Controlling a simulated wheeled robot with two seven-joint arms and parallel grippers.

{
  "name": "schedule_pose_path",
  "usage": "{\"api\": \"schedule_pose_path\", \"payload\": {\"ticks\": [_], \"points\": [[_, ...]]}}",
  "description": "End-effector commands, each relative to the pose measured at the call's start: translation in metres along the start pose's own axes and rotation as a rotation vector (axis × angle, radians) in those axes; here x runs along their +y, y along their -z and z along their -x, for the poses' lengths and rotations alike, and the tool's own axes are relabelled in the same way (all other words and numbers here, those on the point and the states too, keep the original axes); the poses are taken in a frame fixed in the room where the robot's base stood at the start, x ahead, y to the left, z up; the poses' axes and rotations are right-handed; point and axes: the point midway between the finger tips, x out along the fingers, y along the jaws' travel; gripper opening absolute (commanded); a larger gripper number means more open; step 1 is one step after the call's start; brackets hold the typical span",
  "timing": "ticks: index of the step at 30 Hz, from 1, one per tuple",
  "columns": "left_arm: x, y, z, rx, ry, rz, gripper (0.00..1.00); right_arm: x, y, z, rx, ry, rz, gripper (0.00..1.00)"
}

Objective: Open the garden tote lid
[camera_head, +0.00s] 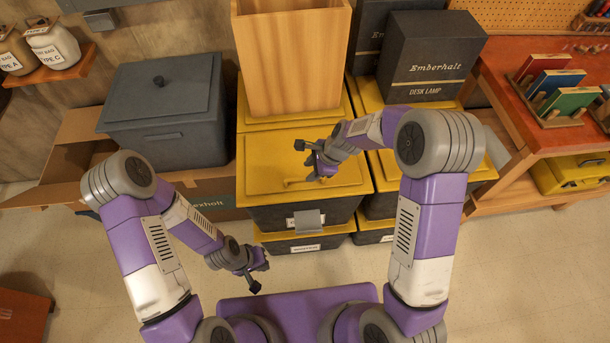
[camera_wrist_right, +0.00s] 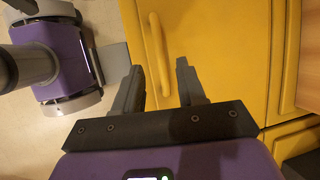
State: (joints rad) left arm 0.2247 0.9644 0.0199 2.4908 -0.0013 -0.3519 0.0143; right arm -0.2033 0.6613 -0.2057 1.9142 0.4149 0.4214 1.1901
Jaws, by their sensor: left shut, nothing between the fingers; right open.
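The garden tote (camera_head: 270,217) appears to be the dark bin in the middle with a yellow lid (camera_head: 262,160); its label is partly covered by a grey tab (camera_head: 308,219). The lid lies flat and shut, with a raised yellow bar handle (camera_head: 297,183) near its front edge. My right gripper (camera_head: 305,153) is open and empty above the lid. In the right wrist view, the handle (camera_wrist_right: 158,52) stands beyond the open fingertips (camera_wrist_right: 160,80), roughly in line with the gap, not gripped. My left gripper (camera_head: 258,275) is shut and empty, low over the floor in front of the tote.
A tall wooden box (camera_head: 290,60) stands behind on yellow lids. Black lamp boxes (camera_head: 432,60) stand back right. A red-topped bench (camera_head: 520,105) is at right. Floor in front is clear.

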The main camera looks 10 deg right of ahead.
Motion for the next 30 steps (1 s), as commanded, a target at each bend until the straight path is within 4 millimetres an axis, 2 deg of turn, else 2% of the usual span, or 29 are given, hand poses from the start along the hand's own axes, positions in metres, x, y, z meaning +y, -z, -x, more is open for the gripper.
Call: {"api": "schedule_pose_path", "payload": {"ticks": [1,3,9,20,28,30], "points": [[-0.002,0.0,-0.005,0.0,0.0,0.0,0.0,0.002,0.001,-0.013,0.0,-0.004,0.001,0.4],[-0.003,0.0,-0.008,0.0,0.0,0.0,0.0,0.002,0.001,-0.024,0.0,-0.003,0.001,0.4],[-0.005,0.001,-0.014,0.0,0.0,0.0,0.0,0.001,0.001,-0.047,0.0,-0.002,0.002,0.4],[-0.005,0.001,-0.014,0.0,0.0,0.0,0.0,0.001,0.0,-0.052,0.001,0.0,0.003,0.4],[-0.005,0.001,-0.014,0.0,0.0,0.0,0.0,0.001,0.001,-0.052,0.001,0.0,0.004,0.0],[-0.005,0.001,-0.014,0.0,0.0,0.0,0.0,0.001,0.001,-0.052,0.001,0.0,0.004,0.0]]}}
